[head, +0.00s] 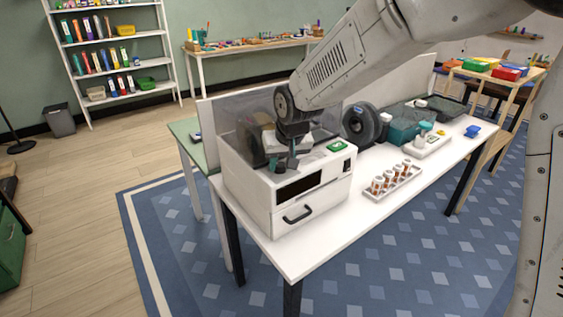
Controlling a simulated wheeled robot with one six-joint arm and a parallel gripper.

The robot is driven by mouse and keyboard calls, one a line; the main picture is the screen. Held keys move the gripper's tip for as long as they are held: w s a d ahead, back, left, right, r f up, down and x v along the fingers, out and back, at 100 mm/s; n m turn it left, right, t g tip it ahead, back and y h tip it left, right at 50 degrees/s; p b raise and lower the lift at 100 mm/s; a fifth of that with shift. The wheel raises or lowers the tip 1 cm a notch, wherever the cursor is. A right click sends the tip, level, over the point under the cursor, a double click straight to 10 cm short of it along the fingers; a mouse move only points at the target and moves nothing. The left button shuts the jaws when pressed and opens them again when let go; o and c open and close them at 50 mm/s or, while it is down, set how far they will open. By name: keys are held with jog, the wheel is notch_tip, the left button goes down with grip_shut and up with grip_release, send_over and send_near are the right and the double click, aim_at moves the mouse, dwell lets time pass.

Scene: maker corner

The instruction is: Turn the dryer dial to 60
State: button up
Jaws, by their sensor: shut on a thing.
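The dryer (258,197) is a white box with a dark window and a black handle on its front, standing at the near left end of the white table. A clear, smoky cover rises at its back. My gripper (282,166) points down at the top of the dryer, left of the green display. It is shut on the dryer dial, which is mostly hidden behind the fingers. The dial's marks and its setting cannot be read in this view.
A small green display (337,147) sits on the dryer's top. A tray of small orange-and-white bottles (392,181) lies to the right on the table. A dark spool (361,124) and a teal box (403,131) stand farther back. The table's front strip (325,233) is clear.

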jog(key=shift+s+m+h, duration=0.1)
jog(key=shift+m+h, duration=0.2)
jog(key=shift+m, duration=0.3)
jog(key=o, duration=1)
jog(key=shift+a, duration=0.1)
jog(key=shift+c, duration=0.2)
jog(key=v, duration=0.7)
jog(key=shift+s+r, duration=0.25)
jog(key=shift+r, duration=0.1)
